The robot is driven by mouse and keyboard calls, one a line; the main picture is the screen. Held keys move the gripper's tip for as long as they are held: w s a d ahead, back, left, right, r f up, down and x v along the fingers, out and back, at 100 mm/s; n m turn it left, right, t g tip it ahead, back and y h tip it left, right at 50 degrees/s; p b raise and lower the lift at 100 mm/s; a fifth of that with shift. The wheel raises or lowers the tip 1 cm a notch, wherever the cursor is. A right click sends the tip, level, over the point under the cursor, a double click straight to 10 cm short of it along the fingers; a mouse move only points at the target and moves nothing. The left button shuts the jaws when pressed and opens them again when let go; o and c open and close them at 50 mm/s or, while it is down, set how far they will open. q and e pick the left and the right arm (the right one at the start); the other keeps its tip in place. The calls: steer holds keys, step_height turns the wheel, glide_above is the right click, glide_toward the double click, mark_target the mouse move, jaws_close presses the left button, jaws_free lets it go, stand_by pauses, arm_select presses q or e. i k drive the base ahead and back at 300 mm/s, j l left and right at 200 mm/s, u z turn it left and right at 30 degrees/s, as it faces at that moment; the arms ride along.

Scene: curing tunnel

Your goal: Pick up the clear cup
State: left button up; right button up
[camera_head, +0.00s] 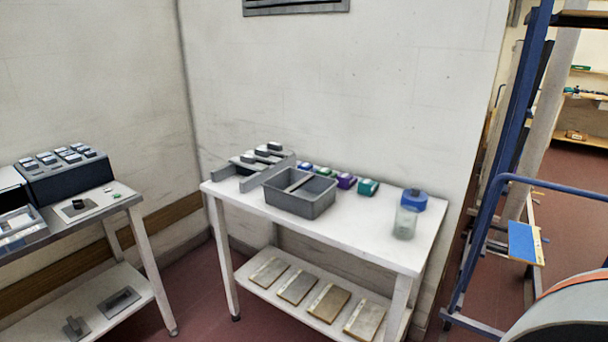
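The clear cup (405,223) stands upright near the right end of the white table (350,239). It is see-through with a faint green tint. A blue round object (414,199) shows right behind its upper part; I cannot tell whether the two touch. Neither of my grippers is in view.
A grey bin (311,207) and a grey rack (228,178) stand on the table's left half, with small coloured boxes (368,187) behind. The lower shelf holds several flat boards (329,304). Another table (136,199) stands left. A blue frame (492,182) rises at right.

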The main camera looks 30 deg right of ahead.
mark_target(405, 222)
steer(key=i+z, duration=0.15)
steer(key=z, duration=0.3)
steer(key=i+j+z, duration=0.15)
steer(key=z, duration=0.35)
steer(key=i+j+z, duration=0.15)
steer(key=z, duration=0.3)
steer(key=i+j+z, duration=0.1)
steer(key=z, duration=0.35)
steer(key=i+j+z, duration=0.1)
steer(key=j+z, duration=0.15)
steer(key=z, duration=0.2)
steer(key=j+z, duration=0.25)
steer(key=z, duration=0.15)
steer(key=i, duration=0.05)
